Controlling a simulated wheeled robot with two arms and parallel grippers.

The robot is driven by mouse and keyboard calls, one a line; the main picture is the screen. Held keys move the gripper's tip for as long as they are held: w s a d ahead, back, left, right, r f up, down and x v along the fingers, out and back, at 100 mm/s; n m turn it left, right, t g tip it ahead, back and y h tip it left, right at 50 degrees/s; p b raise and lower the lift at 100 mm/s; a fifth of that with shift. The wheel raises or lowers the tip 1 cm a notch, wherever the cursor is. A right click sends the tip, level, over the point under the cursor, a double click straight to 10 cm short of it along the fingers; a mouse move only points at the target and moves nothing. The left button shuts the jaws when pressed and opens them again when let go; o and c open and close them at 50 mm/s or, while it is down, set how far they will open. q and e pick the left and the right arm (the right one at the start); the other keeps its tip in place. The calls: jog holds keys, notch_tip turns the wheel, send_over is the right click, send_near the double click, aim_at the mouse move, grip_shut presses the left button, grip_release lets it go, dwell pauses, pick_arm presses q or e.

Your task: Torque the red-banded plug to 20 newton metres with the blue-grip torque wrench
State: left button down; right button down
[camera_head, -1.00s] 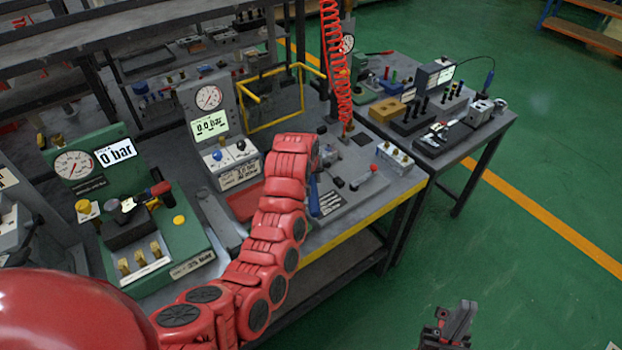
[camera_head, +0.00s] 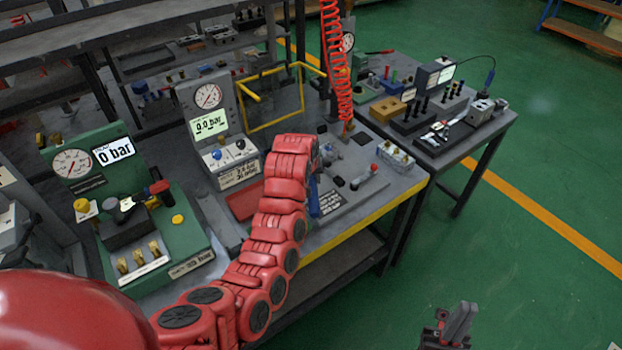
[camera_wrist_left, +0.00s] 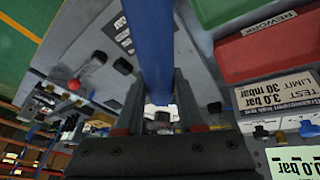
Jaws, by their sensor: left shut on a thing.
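My left gripper (camera_wrist_left: 160,112) is shut on the blue grip (camera_wrist_left: 150,45) of the torque wrench, with a finger on each side. In the head view my red left arm hides most of the gripper, and part of the blue grip (camera_head: 313,198) shows beside it, over the bench's fixture area. A pale part with a dark centre (camera_wrist_left: 162,113) shows between the fingers; I cannot tell if the wrench touches it. I cannot make out the red-banded plug for certain. My right gripper (camera_head: 455,328) is low at the right, away from the bench; its jaw gap is unclear.
A red-knobbed lever (camera_head: 365,177) and a block with several brass fittings (camera_head: 395,155) stand right of the wrench. A red tray (camera_head: 245,202) lies left of my arm. A gauge panel (camera_head: 208,112) stands behind. A red coiled hose (camera_head: 337,70) hangs at the back.

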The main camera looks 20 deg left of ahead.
pick_arm(q)
jog(key=shift+f+b, duration=0.4)
jog(key=shift+f, duration=0.4)
jog(key=shift+a, duration=0.1)
jog(key=shift+s+a+m+h+b, duration=0.25)
jog(key=shift+a+m, duration=0.2)
jog(key=shift+a, duration=0.15)
jog(key=shift+s+a+m+h+b, duration=0.1)
jog(key=shift+a+m+h+b, duration=0.1)
jog(key=shift+a+m, duration=0.3)
jog(key=shift+s+a+m+h+b, duration=0.1)
jog(key=shift+a+m+h+b, duration=0.05)
jog(key=shift+a+m+b, duration=0.4)
jog(key=shift+s+a+m+h+b, duration=0.1)
jog(key=shift+a+m+b, duration=0.2)
jog(key=shift+a+b, duration=0.35)
